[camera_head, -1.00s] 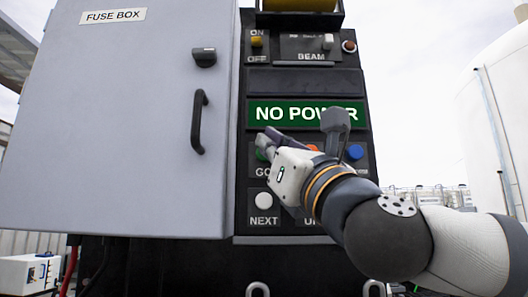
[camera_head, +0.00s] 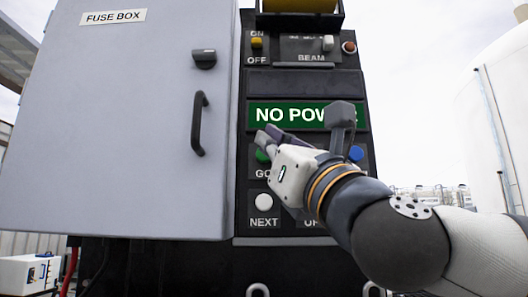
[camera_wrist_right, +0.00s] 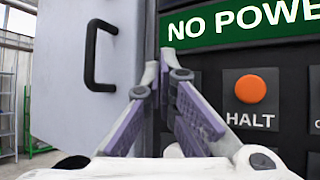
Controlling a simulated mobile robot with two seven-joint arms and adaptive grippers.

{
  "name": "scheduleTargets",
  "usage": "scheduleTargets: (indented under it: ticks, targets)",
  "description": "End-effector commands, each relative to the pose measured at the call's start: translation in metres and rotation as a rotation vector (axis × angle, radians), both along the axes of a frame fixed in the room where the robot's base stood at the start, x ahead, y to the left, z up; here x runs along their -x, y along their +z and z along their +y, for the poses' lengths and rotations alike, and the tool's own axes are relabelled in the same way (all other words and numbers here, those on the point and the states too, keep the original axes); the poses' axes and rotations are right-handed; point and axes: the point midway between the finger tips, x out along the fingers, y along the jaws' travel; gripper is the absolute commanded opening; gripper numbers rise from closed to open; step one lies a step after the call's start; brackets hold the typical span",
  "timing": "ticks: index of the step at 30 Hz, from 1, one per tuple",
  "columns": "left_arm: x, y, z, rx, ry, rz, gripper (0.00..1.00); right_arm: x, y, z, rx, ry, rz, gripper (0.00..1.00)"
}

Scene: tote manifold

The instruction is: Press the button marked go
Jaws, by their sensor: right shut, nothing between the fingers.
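The green go button (camera_head: 262,156) sits on the dark control panel, with its label "GO" partly covered below it. My right gripper (camera_head: 266,136) is shut and empty, with its fingertips just above and in front of the green button in the head view. I cannot tell whether it touches the panel. In the right wrist view the closed fingers (camera_wrist_right: 166,58) point at the panel's left side beside the door, and the go button is hidden. My left gripper is not in view.
A green "NO POWER" display (camera_head: 284,115) is above the buttons. An orange HALT button (camera_wrist_right: 250,89), a blue button (camera_head: 355,153) and a white NEXT button (camera_head: 264,202) are nearby. The grey fuse box door (camera_head: 130,150) with its black handle (camera_head: 198,124) stands to the left.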

Motion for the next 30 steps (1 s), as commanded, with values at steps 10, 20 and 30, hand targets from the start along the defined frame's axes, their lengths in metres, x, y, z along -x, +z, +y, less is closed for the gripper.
scheduleTargets:
  ticks: [10, 20, 30]
  targets:
    - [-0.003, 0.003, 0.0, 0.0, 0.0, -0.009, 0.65, 0.017, 0.002, 0.001, 0.001, 0.002, -0.003, 0.0]
    - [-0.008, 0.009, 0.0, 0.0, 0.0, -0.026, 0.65, 0.048, 0.002, 0.0, 0.0, 0.002, -0.002, 0.0]
    - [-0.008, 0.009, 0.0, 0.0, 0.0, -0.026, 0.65, 0.05, 0.0, 0.0, 0.0, 0.001, 0.001, 0.0]
